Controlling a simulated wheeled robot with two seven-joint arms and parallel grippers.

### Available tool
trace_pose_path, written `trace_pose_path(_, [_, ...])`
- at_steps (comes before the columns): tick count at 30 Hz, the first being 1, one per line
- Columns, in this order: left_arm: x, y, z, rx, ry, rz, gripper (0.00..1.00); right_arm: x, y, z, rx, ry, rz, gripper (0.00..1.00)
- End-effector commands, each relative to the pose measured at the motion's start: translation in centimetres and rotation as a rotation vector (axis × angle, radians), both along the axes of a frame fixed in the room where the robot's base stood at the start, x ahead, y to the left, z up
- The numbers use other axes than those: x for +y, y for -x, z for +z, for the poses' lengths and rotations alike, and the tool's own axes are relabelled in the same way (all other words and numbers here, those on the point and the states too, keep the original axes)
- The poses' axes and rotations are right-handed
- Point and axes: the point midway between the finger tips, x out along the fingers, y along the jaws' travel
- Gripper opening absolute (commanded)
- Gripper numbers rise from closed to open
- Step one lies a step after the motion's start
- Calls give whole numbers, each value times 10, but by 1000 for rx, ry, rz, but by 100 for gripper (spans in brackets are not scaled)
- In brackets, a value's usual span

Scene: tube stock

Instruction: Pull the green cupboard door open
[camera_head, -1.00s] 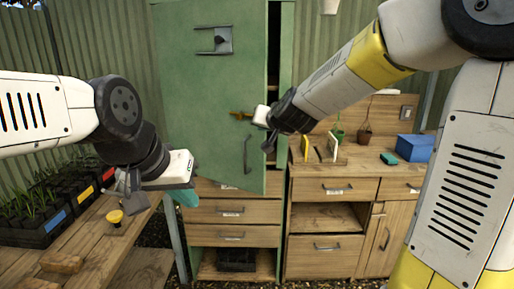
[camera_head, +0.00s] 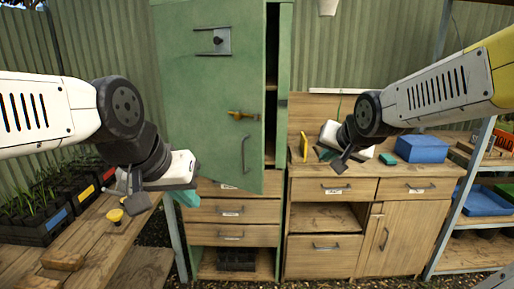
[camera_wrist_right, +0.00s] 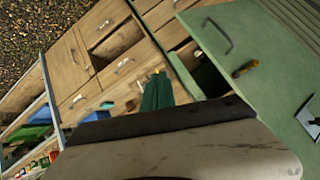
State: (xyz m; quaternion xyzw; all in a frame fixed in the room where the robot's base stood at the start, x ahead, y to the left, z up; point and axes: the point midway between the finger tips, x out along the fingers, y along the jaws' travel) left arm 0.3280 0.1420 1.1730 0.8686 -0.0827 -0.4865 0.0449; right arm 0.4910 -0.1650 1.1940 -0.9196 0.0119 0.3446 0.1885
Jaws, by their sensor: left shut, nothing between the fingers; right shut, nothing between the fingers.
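The green cupboard door (camera_head: 205,85) stands ajar in the head view. A dark gap with shelves shows along its right edge. It carries a long grey handle (camera_head: 246,153), a yellow-orange latch (camera_head: 241,115) and a grey bolt plate (camera_head: 214,40). The door (camera_wrist_right: 265,45), handle (camera_wrist_right: 217,36) and latch (camera_wrist_right: 246,68) also show in the right wrist view. My right gripper (camera_head: 325,153) is shut and empty, to the right of the door and apart from it.
A wooden drawer unit (camera_head: 340,220) with a worktop stands right of the cupboard, with a blue box (camera_head: 421,149) on top. Plant trays (camera_head: 35,220) and a yellow knob-like item (camera_head: 114,216) are on the left bench. Shelving with a blue tray (camera_head: 485,200) is far right.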

Motion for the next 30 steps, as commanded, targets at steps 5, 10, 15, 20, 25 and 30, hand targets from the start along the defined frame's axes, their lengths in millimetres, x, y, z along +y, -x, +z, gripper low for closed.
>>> trace_pose_path(5, [0,0,0,0,0,0,0,-7,-50,-2,-91,-96,-83,0])
trace_pose_path(10, [0,0,0,0,0,0,0,3,-108,-7,-200,-261,-117,0])
trace_pose_path(15, [0,0,0,0,0,0,0,39,-167,-27,-280,-566,-66,0])
trace_pose_path(20, [0,0,0,0,0,0,0,85,-187,-55,-238,-893,41,0])
trace_pose_path(25, [0,0,0,0,0,0,0,115,-183,-77,-134,-1137,129,0])
trace_pose_path(30, [0,0,0,0,0,0,0,127,-180,-82,-85,-1222,159,0])
